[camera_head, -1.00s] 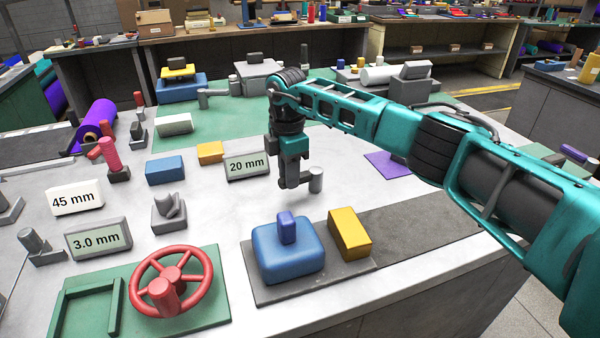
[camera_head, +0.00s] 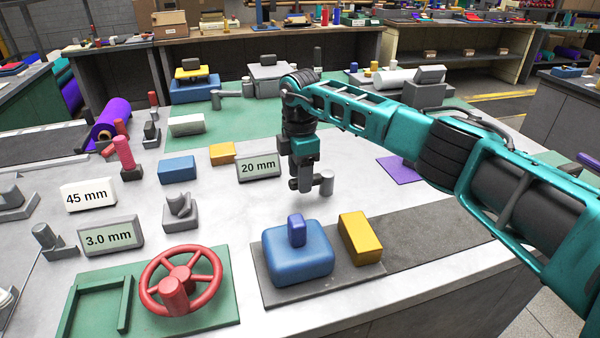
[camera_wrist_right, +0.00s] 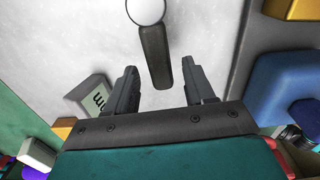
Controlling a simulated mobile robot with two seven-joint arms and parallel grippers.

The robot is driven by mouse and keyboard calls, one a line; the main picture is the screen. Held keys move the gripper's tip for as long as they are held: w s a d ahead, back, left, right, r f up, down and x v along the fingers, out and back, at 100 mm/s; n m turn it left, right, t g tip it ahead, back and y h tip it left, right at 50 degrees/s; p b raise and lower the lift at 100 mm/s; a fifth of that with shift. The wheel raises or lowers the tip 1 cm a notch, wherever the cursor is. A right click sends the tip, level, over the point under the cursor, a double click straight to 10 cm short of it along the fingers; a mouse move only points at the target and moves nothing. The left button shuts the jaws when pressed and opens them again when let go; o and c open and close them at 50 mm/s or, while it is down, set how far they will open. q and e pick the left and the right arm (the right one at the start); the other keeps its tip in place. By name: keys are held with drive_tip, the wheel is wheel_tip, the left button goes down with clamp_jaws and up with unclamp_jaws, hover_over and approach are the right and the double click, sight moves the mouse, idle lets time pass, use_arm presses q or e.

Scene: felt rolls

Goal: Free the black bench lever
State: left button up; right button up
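The bench lever is a dark bar (camera_wrist_right: 155,60) with a pale round knob (camera_wrist_right: 147,10) at its far end in the right wrist view. In the head view its grey upright knob (camera_head: 326,182) shows just right of my right gripper (camera_head: 301,186), which hides most of the bar. My right gripper (camera_wrist_right: 160,75) is open in the wrist view. The bar's near end lies between its two fingers, with a gap on both sides. Whether the fingers are down at the bar's height is hard to tell. My left gripper is not in view.
A blue block (camera_head: 297,262) and a yellow block (camera_head: 361,238) stand on a dark mat in front. A red handwheel (camera_head: 181,281) is at front left. A 20 mm sign (camera_head: 258,168) stands left of the gripper.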

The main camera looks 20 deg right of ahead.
wheel_tip(320, 180, up, 13)
idle(0.6)
drive_tip(key=shift+f, duration=0.1)
idle(0.3)
